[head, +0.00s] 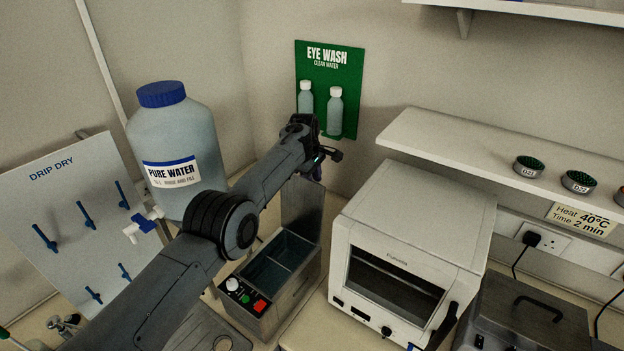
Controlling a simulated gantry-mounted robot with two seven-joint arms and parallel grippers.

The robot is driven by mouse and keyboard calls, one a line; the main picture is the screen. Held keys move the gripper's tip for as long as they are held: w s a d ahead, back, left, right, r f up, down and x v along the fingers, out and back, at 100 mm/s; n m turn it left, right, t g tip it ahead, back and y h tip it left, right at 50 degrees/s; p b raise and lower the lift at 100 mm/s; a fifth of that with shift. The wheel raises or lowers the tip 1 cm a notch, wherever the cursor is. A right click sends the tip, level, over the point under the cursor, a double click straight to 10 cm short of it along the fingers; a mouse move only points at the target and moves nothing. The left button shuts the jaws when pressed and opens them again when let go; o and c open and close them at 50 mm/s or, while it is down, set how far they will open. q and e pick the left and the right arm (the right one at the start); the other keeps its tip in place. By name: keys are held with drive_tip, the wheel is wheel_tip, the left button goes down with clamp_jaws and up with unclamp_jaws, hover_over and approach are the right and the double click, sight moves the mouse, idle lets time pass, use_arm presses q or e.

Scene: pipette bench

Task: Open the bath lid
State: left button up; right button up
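A small metal bath (272,287) stands on the bench at the middle, with a white knob and green and red buttons on its front. Its lid (303,208) stands upright at the back, so its tank is uncovered and looks bluish inside. My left arm reaches over from the lower left. My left gripper (320,163) is just above the top of the raised lid; its fingers are small and partly hidden, so I cannot tell whether they are open or touch the lid. My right gripper is out of view. A second metal unit (530,318) at the lower right has its handled lid down.
A white oven (408,245) stands close to the right of the bath. A large pure water bottle (178,140) and a drip-dry board (75,215) are at left. An eye wash panel (312,85) is on the wall behind my gripper. A shelf (480,160) runs above the oven.

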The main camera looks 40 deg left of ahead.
use_arm(q)
drive_tip(key=shift+a+r, duration=0.1)
drive_tip(key=shift+a, duration=0.05)
drive_tip(key=shift+s+r, duration=0.1)
drive_tip(key=shift+r, duration=0.35)
drive_tip(key=shift+s+r+p, duration=0.15)
drive_tip(key=shift+r+p, duration=0.15)
drive_tip(key=shift+r, duration=0.4)
wheel_tip(320, 180, up, 8)
drive_tip(key=s+b, duration=0.1)
drive_tip(key=shift+s, duration=0.3)
